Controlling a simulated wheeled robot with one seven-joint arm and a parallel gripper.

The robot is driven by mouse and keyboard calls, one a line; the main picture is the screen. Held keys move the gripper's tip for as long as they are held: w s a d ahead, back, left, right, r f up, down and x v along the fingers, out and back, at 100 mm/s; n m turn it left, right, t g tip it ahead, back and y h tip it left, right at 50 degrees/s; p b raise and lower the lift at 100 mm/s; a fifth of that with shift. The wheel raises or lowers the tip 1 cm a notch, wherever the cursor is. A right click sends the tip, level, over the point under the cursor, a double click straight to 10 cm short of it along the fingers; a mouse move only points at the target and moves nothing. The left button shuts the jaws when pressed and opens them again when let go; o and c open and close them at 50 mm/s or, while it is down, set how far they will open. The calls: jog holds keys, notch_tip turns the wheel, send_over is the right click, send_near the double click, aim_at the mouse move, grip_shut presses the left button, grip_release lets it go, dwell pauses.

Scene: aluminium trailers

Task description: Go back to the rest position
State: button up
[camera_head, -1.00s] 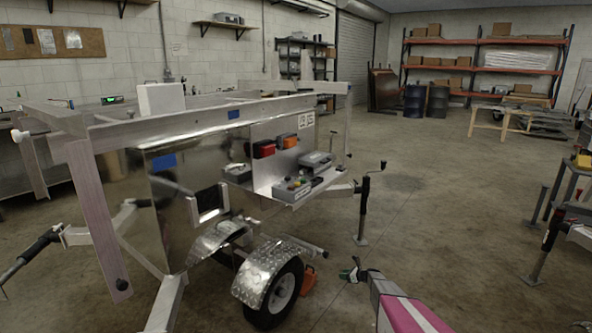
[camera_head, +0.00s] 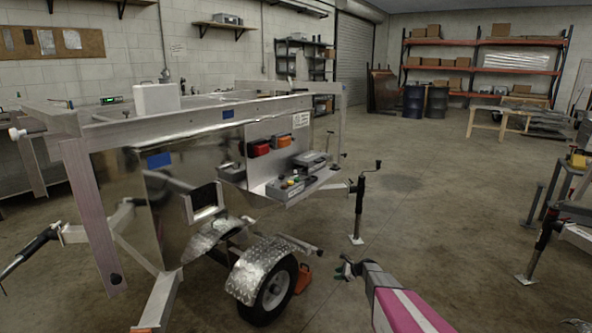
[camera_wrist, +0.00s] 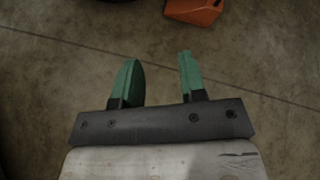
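My gripper (camera_head: 347,268) is in front of me in the head view, to the right of the trailer's wheel and above the concrete floor. In the wrist view my gripper (camera_wrist: 158,80) shows two green fingers standing apart with bare floor between them. It is open and holds nothing. My arm, grey and pink, reaches in from the lower right of the head view.
An aluminium trailer (camera_head: 190,128) with a wheel (camera_head: 272,290) stands at left. An orange wheel chock (camera_head: 304,278) lies by the wheel; an orange object also shows in the wrist view (camera_wrist: 195,10). A jack stand (camera_head: 358,210) is near my gripper.

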jog(key=s+a+r+n+g+h, duration=0.1)
jog(key=s+r+n+h, duration=0.2)
jog(key=s+r+n, duration=0.3)
jog(key=s+a+r+n+g+h, duration=0.1)
jog(key=s+r+n+h, duration=0.3)
jog(key=s+r, duration=1)
jog(key=s+a+r+n+g+h, duration=0.1)
jog(key=s+r+n, duration=0.8)
jog(key=s, duration=1.3)
jog(key=shift+a+r+n+g+h, duration=0.4)
jog(key=shift+r+g+h, duration=0.3)
jog(key=shift+h, duration=0.5)
jog(key=shift+f, duration=0.15)
